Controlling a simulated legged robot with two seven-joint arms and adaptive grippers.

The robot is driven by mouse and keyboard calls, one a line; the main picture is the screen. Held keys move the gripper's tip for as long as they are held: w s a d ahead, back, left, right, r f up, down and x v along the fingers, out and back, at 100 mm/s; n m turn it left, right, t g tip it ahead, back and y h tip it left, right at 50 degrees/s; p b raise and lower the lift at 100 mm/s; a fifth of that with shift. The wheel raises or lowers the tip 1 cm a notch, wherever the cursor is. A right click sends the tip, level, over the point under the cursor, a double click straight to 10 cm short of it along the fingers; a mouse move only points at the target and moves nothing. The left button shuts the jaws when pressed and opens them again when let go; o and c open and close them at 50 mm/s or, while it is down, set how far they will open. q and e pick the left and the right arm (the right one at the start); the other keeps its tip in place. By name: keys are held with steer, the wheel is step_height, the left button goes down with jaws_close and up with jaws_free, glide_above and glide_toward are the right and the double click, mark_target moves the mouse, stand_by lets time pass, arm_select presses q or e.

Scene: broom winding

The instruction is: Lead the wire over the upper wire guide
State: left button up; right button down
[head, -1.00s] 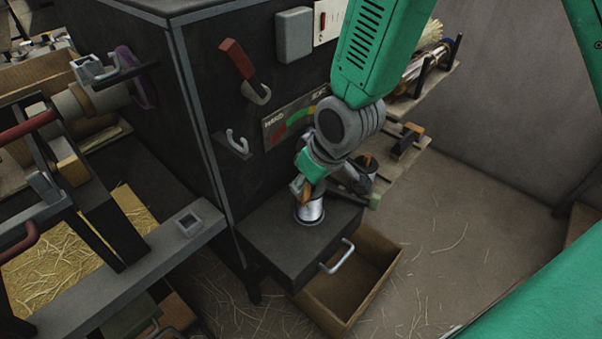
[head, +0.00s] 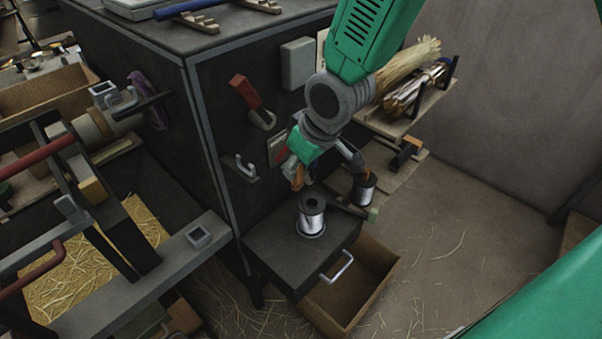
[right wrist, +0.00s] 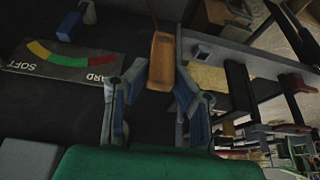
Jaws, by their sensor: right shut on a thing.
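My right gripper (head: 303,172) is in the head view, above a silver wire spool (head: 311,214) on a dark box. It is shut on an orange-brown wooden piece (head: 297,179); in the right wrist view this piece (right wrist: 161,60) sits between the fingers. A faint thin line leaves the piece there; I cannot clearly follow the wire. On the dark cabinet, a grey hook (head: 266,121) sits under a red lever (head: 245,90), and a lower grey hook (head: 242,168) sits below left. I cannot tell surely which hook is the upper guide. My left gripper is not seen.
The dark cabinet (head: 205,150) stands close behind the gripper. A gauge (head: 279,149) on its face is partly hidden by my arm. A shelf with bristles (head: 410,67) is behind right. A dark spool (head: 363,189) stands right of the gripper.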

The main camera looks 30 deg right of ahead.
steer(key=w+a+r+p, duration=0.1)
steer(key=w+r+p, duration=0.1)
steer(key=r+p, duration=0.35)
steer(key=w+a+r+p, duration=0.1)
steer(key=w+r+p, duration=0.2)
steer(key=r, duration=0.6)
steer(key=w+r+p, duration=0.2)
steer(key=r+p, duration=0.2)
steer(key=r, duration=0.3)
steer(key=a+b, duration=0.3)
steer(key=a, duration=0.9)
step_height(320, 180, down, 22)
steer(key=b, duration=1.1)
steer(key=shift+s+a, duration=0.25)
steer(key=shift+s, duration=0.2)
steer(key=shift+f, duration=0.1)
